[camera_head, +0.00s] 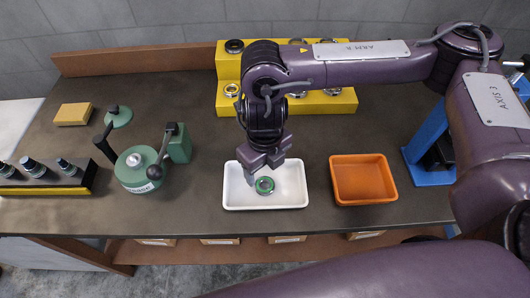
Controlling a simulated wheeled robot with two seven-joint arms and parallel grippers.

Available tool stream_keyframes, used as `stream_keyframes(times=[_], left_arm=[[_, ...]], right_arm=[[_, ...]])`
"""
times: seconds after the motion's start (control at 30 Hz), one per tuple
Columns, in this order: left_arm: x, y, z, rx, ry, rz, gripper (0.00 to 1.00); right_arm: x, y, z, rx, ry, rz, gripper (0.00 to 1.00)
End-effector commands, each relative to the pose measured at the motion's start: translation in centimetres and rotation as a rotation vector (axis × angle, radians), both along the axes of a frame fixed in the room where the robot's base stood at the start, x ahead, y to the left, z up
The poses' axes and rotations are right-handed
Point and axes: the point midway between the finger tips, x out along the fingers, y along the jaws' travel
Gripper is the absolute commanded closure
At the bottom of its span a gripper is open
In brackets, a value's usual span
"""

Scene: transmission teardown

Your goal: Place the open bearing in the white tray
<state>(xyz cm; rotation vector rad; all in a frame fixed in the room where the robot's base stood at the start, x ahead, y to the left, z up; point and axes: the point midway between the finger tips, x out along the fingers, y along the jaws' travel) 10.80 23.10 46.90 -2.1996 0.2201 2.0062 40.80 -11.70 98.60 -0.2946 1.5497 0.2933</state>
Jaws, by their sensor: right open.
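The white tray (232,195) sits near the front edge of the table, at the middle of the view. A small ring-shaped bearing with a green rim (265,186) is inside the tray, on its floor as far as I can see. My right gripper (262,174) points down over the tray, just behind and above the bearing. Its jaws are open, and the bearing shows in front of them; whether they touch it is hard to tell. My left gripper does not show.
An orange bin (363,180) stands right of the tray. A green fixture with a lever (139,168) is on the left, beside a black and yellow rack (42,181). A yellow stepped stand (228,66) holds several rings at the back. A blue press frame (428,140) is at right.

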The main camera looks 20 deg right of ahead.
Motion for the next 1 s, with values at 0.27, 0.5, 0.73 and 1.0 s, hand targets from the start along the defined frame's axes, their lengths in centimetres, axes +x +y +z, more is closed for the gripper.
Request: stream_keyframes(times=[0.27, 0.5, 0.73, 1.0], left_arm=[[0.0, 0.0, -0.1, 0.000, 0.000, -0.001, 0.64], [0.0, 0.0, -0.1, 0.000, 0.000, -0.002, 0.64], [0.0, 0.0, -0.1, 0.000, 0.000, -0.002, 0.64], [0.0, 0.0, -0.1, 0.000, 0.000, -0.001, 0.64]], right_arm=[[0.1, 0.0, 4.2, -0.001, -0.003, 0.000, 0.32], [0.0, 0.0, 5.3, -0.001, 0.001, -0.001, 0.32], [0.0, 0.0, 5.4, 0.000, 0.001, -0.001, 0.32], [0.0, 0.0, 5.3, 0.000, 0.001, -0.001, 0.32]])
